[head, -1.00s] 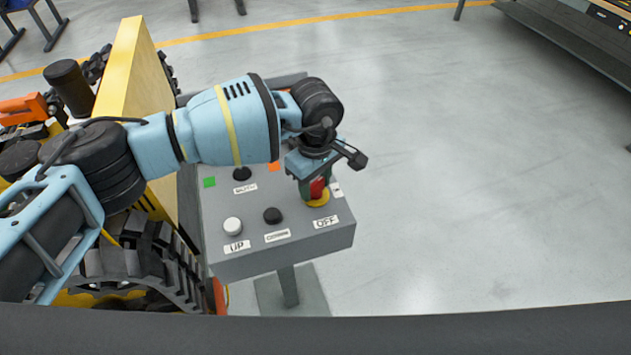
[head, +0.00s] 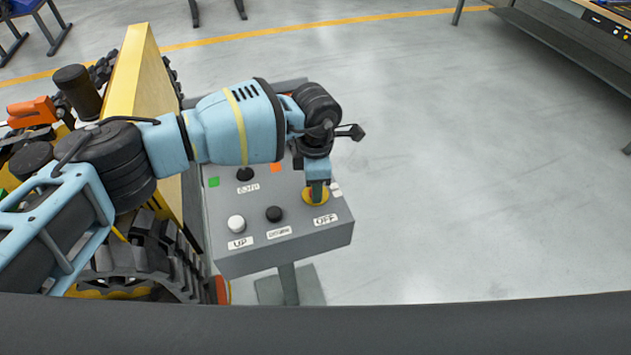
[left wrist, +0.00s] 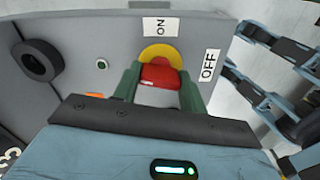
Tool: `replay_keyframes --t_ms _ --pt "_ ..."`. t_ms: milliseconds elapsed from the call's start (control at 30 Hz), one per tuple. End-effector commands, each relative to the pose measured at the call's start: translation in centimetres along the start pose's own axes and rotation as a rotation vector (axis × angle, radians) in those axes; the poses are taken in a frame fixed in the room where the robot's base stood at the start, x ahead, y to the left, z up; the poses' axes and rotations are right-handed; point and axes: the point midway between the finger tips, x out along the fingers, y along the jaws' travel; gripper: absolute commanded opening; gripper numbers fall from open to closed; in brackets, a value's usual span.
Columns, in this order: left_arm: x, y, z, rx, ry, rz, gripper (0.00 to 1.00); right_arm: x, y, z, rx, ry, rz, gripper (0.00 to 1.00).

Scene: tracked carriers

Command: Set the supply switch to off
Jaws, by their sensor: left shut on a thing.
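The supply switch is a red handle (left wrist: 160,75) on a round yellow plate (head: 316,196) at the right of the grey control box (head: 285,256). In the left wrist view an ON label (left wrist: 160,27) stands above it and an OFF label (left wrist: 209,64) to its right; in the head view OFF (head: 325,221) lies in front of it. My left gripper (head: 317,188) points down at the switch, its dark green fingers on both sides of the handle, shut on it. In the head view the fingers hide the red handle, and I cannot tell its exact setting.
The floor (head: 450,180) to the right is clear.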

Motion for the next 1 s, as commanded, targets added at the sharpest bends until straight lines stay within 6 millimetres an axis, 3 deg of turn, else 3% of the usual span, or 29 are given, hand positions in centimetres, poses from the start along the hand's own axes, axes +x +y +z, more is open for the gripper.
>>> replay_keyframes --t_ms 400,933,967,1000 --pt "-0.12 0.05 -0.02 -0.185 0.000 0.001 0.19 -0.03 -0.01 0.01 0.000 0.000 0.000 0.00" --pt "-0.13 0.06 -0.03 -0.208 0.001 0.002 0.19 -0.04 -0.11 -0.01 0.003 0.000 -0.001 0.00" --pt "-0.12 0.06 -0.03 -0.208 0.001 0.002 0.43 -0.04 -0.11 -0.01 0.003 0.000 -0.001 0.00" --pt "-0.12 0.06 -0.03 -0.208 0.001 0.002 0.48 -0.04 -0.11 -0.01 0.003 0.000 -0.001 0.00"
